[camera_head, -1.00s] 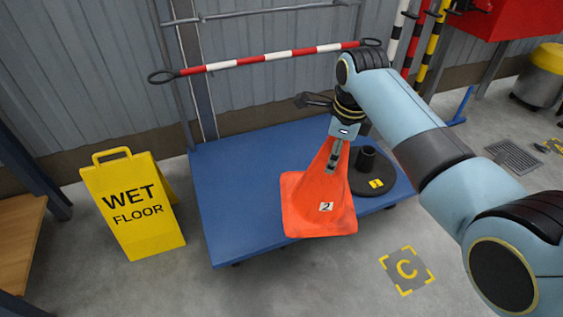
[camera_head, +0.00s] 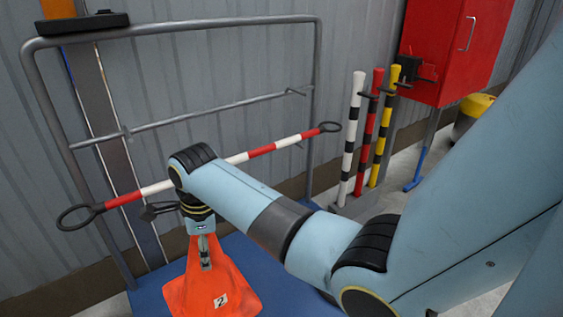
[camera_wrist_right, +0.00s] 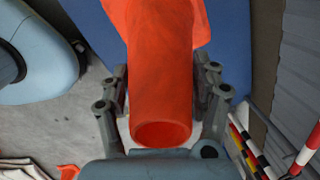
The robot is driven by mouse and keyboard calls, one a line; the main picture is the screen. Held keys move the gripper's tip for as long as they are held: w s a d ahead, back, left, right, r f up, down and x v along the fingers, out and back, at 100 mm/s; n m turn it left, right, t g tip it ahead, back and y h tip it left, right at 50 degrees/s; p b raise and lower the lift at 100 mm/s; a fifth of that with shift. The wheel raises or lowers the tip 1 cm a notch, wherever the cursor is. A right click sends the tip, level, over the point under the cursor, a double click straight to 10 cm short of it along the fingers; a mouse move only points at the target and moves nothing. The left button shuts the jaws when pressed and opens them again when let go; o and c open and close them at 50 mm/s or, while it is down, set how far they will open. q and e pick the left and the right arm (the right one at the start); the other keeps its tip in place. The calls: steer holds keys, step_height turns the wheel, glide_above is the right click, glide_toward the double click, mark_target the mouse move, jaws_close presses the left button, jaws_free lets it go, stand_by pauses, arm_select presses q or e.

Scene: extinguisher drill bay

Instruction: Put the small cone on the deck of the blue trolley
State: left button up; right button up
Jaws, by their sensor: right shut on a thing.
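The small cone (camera_head: 187,293) is orange-red with a white "2" label, and its lower part is cut off by the bottom of the head view. My right gripper (camera_head: 206,262) is shut on its upper part. In the wrist view the cone (camera_wrist_right: 160,60) runs between the two fingers, its open top end nearest the camera. The blue trolley's deck (camera_head: 270,268) lies behind and below the cone; it also shows in the wrist view (camera_wrist_right: 228,40). Whether the cone touches the deck I cannot tell. My left gripper is out of view.
A red-and-white bar (camera_head: 262,150) with end loops crosses the trolley's grey handle frame (camera_head: 215,22), just behind my right wrist. Striped posts (camera_head: 371,130) and a red cabinet (camera_head: 450,50) stand to the right. My arm hides much of the deck's right side.

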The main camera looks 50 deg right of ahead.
steer(key=shift+g, duration=0.3)
steer(key=s+f, duration=0.1)
steer(key=s+d+f, duration=0.1)
steer(key=s+f, duration=0.1)
steer(key=shift+s+f, duration=0.25)
steer(key=s+d+f+b, duration=0.2)
steer(key=s+f, duration=0.3)
steer(key=s, duration=0.4)
steer(key=g+b, duration=0.1)
steer(key=b, duration=0.5)
glide_above(215, 316)
steer(key=s, duration=0.1)
step_height(215, 316, down, 7)
steer(key=shift+d, duration=0.1)
steer(key=shift+w, duration=0.15)
steer(key=f+b, duration=0.2)
steer(key=f, duration=0.1)
steer(key=shift+a+f, duration=0.2)
steer(key=shift+w+f, duration=0.1)
steer(key=shift+f, duration=0.25)
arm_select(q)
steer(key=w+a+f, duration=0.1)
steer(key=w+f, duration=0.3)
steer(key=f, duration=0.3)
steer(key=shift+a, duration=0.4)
arm_select(e)
steer(key=shift+r, duration=0.1)
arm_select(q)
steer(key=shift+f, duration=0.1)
